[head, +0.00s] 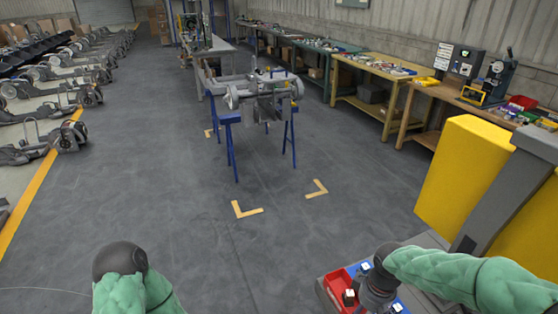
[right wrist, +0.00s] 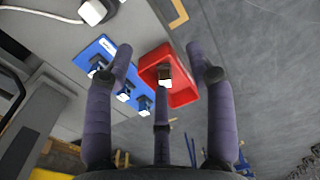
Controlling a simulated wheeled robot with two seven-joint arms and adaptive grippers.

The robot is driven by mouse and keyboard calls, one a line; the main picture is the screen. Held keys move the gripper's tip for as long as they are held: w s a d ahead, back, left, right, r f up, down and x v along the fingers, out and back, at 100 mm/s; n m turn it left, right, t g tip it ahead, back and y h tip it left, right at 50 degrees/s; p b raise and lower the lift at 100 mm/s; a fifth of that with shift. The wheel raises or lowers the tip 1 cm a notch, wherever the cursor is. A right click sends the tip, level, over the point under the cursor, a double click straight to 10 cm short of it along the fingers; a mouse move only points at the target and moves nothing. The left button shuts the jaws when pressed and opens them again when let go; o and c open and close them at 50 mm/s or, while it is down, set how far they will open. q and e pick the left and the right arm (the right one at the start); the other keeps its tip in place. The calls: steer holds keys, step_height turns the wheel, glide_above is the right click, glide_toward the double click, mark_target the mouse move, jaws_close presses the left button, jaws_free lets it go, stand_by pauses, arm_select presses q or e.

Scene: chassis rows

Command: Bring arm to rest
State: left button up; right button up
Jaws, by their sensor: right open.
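My right arm (head: 455,275) comes in from the right in a green sleeve and is bent downward. My right gripper (right wrist: 162,62) has its dark purple fingers spread, with nothing visible between them. In the head view its hand (head: 378,292) is over the grey surface at the bottom right, beside the red bin (head: 336,284). The bin also shows beyond the fingers in the right wrist view (right wrist: 185,97), with a small dark and white part (right wrist: 165,76) in it. My left arm (head: 125,285) shows at the bottom left; its gripper is out of view.
A blue holder (right wrist: 93,50) with several small parts lies beside the bin. A yellow panel (head: 462,165) and a grey post (head: 515,185) stand close to my right arm. A chassis (head: 262,92) rests on blue trestles ahead. The floor between is clear.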

steer(key=s+a+f+m+y, duration=0.1)
steer(key=s+a+f, duration=0.3)
steer(key=f, duration=0.4)
steer(key=s+a+f+m+y, duration=0.1)
steer(key=s+a+f+m, duration=0.2)
steer(key=f, duration=0.5)
steer(key=s+a+f+m+y, duration=0.1)
steer(key=s+a+f+m, duration=0.1)
steer(key=s+a+f, duration=0.2)
steer(key=shift+s+a+f+m+y+p, duration=0.4)
steer(key=shift+a+f, duration=0.8)
steer(key=shift+f, duration=1.2)
